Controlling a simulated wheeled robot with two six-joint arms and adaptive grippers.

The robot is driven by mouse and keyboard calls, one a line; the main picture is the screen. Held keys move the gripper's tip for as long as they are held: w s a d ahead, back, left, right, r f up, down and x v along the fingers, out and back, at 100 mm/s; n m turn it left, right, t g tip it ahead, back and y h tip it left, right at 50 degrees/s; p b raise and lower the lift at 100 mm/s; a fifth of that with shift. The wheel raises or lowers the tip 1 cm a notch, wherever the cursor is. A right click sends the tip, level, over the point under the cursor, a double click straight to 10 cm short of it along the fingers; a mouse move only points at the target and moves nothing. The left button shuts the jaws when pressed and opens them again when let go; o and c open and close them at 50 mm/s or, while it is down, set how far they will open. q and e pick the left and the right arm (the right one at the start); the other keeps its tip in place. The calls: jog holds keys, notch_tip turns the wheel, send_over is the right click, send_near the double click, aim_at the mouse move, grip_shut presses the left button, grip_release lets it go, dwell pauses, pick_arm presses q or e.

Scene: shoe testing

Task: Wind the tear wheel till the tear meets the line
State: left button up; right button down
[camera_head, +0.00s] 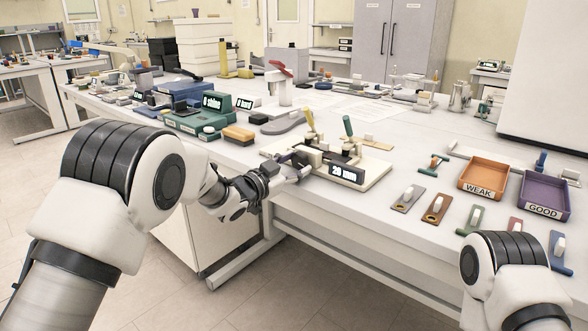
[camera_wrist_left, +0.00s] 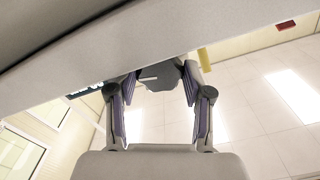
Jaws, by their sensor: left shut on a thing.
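The tear tester (camera_head: 372,170) is a cream plate with a dark block, a yellow-handled and a green-handled lever, and a small display (camera_head: 346,173) starting with "20". My left gripper (camera_head: 299,172) is at its front left end, shut on the tear wheel, which the fingers mostly hide in the head view. In the left wrist view, my left gripper (camera_wrist_left: 157,82) has a finger on each side of the grey wheel (camera_wrist_left: 161,74). The tear and the line cannot be made out. My right arm shows at the lower right, its gripper out of frame.
An orange WEAK tray (camera_head: 482,194) and a purple GOOD tray (camera_head: 544,213) stand at the right. Several small sample strips (camera_head: 436,208) lie before them. A green instrument (camera_head: 196,120) and an orange-topped block (camera_head: 238,134) sit left of the tester. The table's front edge is close.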

pick_arm(q)
jog(key=shift+m, duration=0.4)
jog(key=o, duration=1.1)
jog(key=shift+o, duration=0.2)
jog(key=v, duration=1.2)
